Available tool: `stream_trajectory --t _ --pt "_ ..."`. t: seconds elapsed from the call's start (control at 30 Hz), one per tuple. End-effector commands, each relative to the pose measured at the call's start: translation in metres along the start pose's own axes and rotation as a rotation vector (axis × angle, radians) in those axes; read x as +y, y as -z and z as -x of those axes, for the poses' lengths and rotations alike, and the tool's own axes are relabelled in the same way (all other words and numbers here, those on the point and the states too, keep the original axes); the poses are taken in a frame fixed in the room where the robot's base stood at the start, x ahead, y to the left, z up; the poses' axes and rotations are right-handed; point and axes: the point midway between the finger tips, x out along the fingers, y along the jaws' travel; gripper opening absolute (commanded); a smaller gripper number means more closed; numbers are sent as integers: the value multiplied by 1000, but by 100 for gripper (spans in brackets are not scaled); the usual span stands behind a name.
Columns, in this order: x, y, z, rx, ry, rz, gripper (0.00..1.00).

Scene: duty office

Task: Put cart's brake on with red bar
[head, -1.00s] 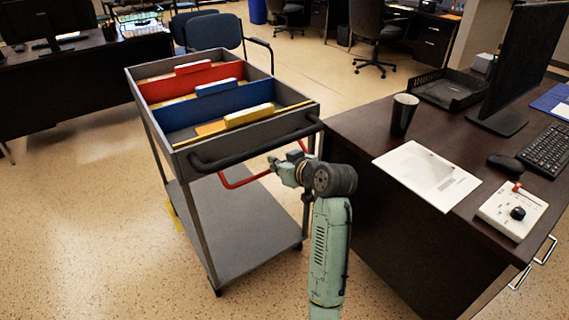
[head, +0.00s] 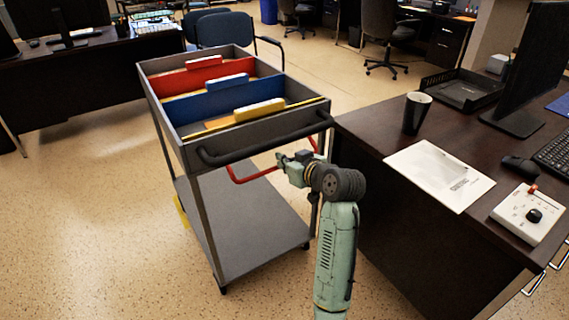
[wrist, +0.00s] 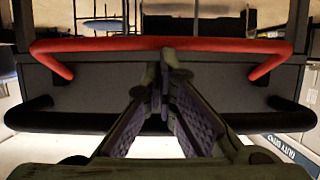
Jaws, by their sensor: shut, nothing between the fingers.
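The grey cart (head: 245,228) stands left of the desk, with a black push handle (head: 255,147) on its near end. The red bar (head: 256,175) is a U-shaped rod below that handle in the head view. It spans the upper part of the wrist view (wrist: 110,45). My gripper (head: 281,159) is at the middle of the red bar. In the wrist view its fingers (wrist: 165,58) are together and empty, with their tips at the bar's lower edge. I cannot tell whether they touch it. My gripper hides part of the bar in the head view.
The dark desk (head: 375,165) stands close on the right, with a paper (head: 440,175), a cup (head: 416,112) and a control box (head: 530,214). The cart's top tray holds red, blue and yellow dividers. Floor (head: 90,220) is clear on the left.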

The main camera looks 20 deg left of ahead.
Motion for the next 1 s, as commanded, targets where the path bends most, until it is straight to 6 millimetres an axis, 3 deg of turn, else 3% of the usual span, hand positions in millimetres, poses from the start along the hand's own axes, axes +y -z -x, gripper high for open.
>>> stream_trajectory --t 0.47,1.0 --pt "0 -17 -7 106 -1 0 0" --pt "0 -48 -32 478 1 0 0"
